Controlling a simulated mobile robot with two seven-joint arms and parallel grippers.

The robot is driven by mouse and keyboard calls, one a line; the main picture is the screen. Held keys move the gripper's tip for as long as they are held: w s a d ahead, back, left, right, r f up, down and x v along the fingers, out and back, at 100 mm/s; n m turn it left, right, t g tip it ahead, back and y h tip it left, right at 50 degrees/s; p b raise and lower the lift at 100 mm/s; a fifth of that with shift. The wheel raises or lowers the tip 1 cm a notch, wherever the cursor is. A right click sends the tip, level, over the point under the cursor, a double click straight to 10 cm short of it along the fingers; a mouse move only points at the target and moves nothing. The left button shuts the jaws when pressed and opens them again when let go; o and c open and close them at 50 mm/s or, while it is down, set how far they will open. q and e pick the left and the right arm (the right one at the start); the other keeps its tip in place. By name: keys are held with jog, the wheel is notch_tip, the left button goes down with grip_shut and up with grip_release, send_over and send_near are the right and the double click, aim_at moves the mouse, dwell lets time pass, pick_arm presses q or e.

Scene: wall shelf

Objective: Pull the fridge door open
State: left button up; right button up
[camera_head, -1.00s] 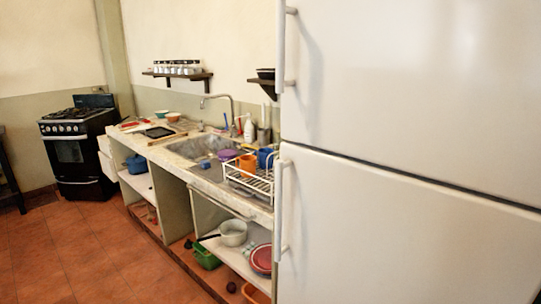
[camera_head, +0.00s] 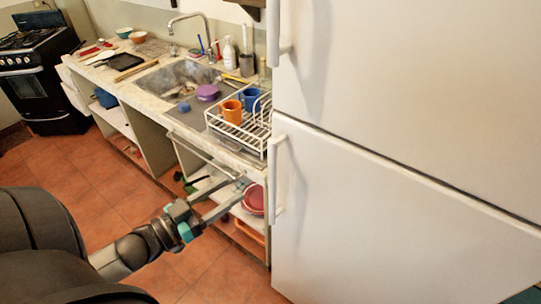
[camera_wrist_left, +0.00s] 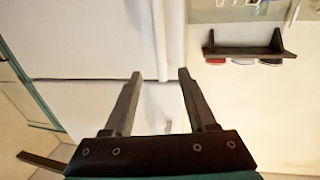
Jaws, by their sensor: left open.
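The white fridge fills the right of the head view, with an upper door (camera_head: 420,90) and a lower door (camera_head: 380,225); both are shut. Each has a white vertical handle at its left edge: the upper handle (camera_head: 282,28) and the lower handle (camera_head: 278,180). My left gripper (camera_head: 243,190) is open and empty, left of the lower handle and apart from it, fingers pointing toward the fridge. In the left wrist view, the open fingers (camera_wrist_left: 160,75) point at the white fridge front (camera_wrist_left: 85,45), with a vertical white handle (camera_wrist_left: 172,30) beyond them. My right gripper is not seen.
A counter with a sink (camera_head: 180,80) and a white dish rack (camera_head: 238,130) holding mugs adjoins the fridge's left side. Open shelves below hold a red bowl (camera_head: 253,200). A black stove (camera_head: 35,75) stands far left. The tiled floor (camera_head: 120,200) is clear.

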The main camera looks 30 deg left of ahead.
aim_at(269, 165)
pick_arm(q)
jog(key=x, duration=1.4)
jog(key=shift+f, duration=0.1)
grip_shut()
dwell(1.2)
